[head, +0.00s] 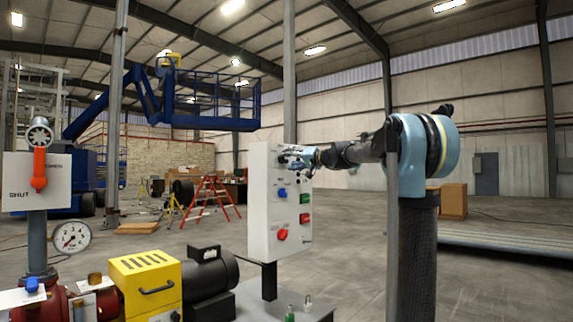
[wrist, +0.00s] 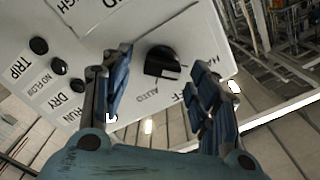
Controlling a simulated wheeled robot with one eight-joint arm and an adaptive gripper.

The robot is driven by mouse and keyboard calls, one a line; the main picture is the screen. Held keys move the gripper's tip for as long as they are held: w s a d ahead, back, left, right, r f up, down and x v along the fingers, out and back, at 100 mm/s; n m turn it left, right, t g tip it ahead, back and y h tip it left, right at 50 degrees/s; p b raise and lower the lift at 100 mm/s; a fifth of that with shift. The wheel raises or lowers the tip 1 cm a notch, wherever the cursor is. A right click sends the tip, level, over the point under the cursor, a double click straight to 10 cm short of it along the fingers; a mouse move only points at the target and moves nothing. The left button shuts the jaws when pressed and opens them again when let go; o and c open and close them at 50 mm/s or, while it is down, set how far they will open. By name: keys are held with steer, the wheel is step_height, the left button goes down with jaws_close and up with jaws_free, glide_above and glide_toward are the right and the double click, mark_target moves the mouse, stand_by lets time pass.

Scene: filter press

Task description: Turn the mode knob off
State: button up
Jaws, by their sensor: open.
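In the head view my gripper (head: 296,160) is at the upper part of the control box (head: 262,215) and hides the knob there.
Dark round lamps (wrist: 58,67) marked TRIP, DRY and RUN sit left of the knob. Lower on the box are a blue knob (head: 282,193), a red knob (head: 282,235), a green button (head: 305,198) and a red button (head: 305,218). A yellow pump cover (head: 147,282) stands lower left.

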steer(key=shift+x, duration=1.25)
steer(key=shift+c, duration=0.2)
steer(key=c, duration=1)
steer(key=shift+d, duration=0.1)
steer(key=m, duration=0.4)
steer(key=shift+m, duration=0.3)
steer(key=shift+f+m, duration=0.1)
steer(key=shift+m, duration=1.9)
